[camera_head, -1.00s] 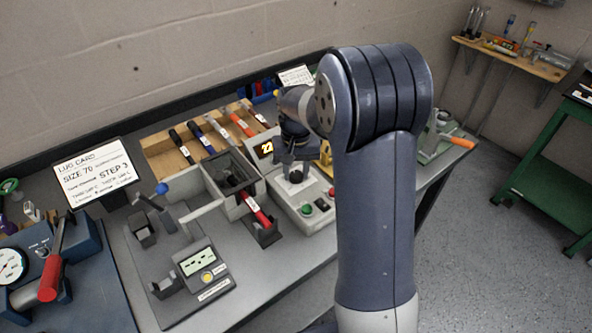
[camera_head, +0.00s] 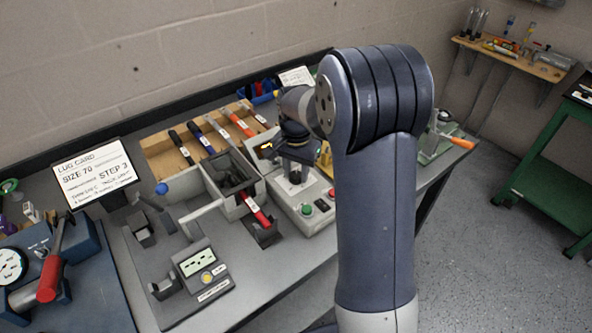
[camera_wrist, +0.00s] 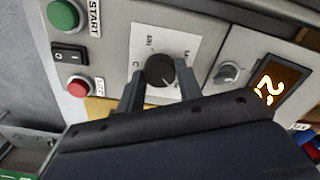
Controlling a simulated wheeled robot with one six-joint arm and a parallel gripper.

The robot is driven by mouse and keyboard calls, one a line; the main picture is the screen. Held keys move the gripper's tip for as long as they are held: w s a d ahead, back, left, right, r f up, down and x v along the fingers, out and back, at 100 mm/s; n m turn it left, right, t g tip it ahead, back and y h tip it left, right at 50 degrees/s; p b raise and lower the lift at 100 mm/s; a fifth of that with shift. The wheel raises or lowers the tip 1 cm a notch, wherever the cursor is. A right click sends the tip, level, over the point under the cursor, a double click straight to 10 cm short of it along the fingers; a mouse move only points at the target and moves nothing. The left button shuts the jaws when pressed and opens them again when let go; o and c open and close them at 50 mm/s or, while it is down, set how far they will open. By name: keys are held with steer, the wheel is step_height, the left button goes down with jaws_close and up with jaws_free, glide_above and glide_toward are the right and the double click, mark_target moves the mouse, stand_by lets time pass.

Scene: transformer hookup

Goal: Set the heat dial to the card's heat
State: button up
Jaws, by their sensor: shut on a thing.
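The heat dial (camera_wrist: 159,70) is a round black knob on a white marked plate in the wrist view. My gripper (camera_wrist: 161,84) has one finger on each side of the knob and is shut on it. In the head view my gripper (camera_head: 295,172) points down at the grey control box (camera_head: 318,221), and the dial is mostly hidden there. The lug card (camera_head: 95,173) stands at the left and reads size 70, step 3; its smaller lines are too fine to read. An orange-lit display (camera_wrist: 268,85) beside the dial shows digits I cannot read surely.
The box has a green START button (camera_wrist: 63,14), a black rocker switch (camera_wrist: 69,54) and a red button (camera_wrist: 78,87). A smaller grey knob (camera_wrist: 227,73) sits near the display. A wooden rack (camera_head: 165,160) with several coloured-handled tools stands behind.

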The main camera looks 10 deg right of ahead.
mark_target(296, 175)
stand_by(0.3)
steer(key=o, duration=1)
step_height(296, 175, up, 11)
steer(key=shift+b, duration=0.4)
steer(key=shift+f, duration=0.2)
step_height(296, 175, down, 11)
steer(key=shift+r+p, duration=0.15)
steer(key=shift+p, duration=0.3)
steer(key=shift+r, duration=0.15)
